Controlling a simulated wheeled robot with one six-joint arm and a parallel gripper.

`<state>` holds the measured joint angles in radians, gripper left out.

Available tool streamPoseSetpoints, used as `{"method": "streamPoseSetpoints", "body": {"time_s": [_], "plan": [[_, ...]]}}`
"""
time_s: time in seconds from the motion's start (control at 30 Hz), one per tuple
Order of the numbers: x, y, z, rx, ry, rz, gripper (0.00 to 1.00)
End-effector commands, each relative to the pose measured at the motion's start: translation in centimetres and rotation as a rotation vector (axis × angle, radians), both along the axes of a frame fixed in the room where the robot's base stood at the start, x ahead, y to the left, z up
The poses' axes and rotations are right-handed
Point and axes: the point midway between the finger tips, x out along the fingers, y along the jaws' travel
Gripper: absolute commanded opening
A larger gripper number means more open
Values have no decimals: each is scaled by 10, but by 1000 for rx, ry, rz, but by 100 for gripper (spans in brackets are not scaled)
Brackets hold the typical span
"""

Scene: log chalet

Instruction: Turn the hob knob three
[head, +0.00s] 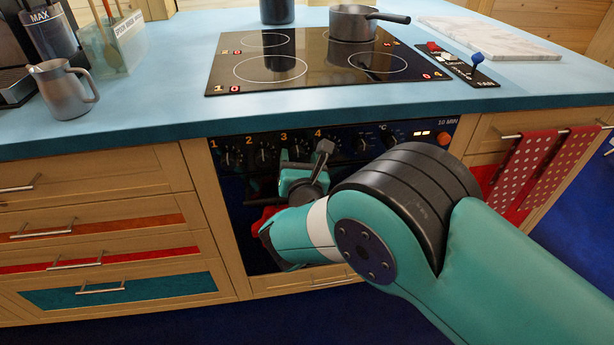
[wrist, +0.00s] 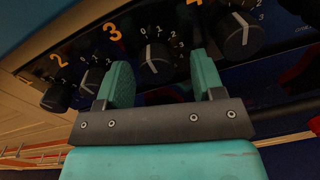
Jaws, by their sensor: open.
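Hob knob three (wrist: 157,60) is a black round knob with a pale pointer line, to the lower right of the orange "3" in the wrist view. My gripper (wrist: 160,76) is open, its two teal fingers on either side of this knob in the picture. Whether either finger touches the knob I cannot tell. In the head view my gripper (head: 300,172) is at the oven's control panel (head: 350,142), and it partly hides the knobs near "3" and "4".
Knob two (wrist: 92,80) and knob four (wrist: 240,35) flank the fingers closely. Above the panel lies the black hob (head: 310,70) with a grey saucepan (head: 352,23) at its back right. A red spotted towel (head: 545,165) hangs at right.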

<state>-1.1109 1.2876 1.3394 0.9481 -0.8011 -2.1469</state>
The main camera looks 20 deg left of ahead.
Motion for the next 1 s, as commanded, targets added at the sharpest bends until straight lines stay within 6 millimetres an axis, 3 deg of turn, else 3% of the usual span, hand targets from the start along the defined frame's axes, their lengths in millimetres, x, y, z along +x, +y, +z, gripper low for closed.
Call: {"method": "streamPoseSetpoints", "body": {"time_s": [0.17,0.5,1.0], "plan": [[-26,-11,0,-4,-1,7,62],[-102,-56,-2,-9,-3,6,62],[-135,-75,-5,3,-2,1,62]]}}
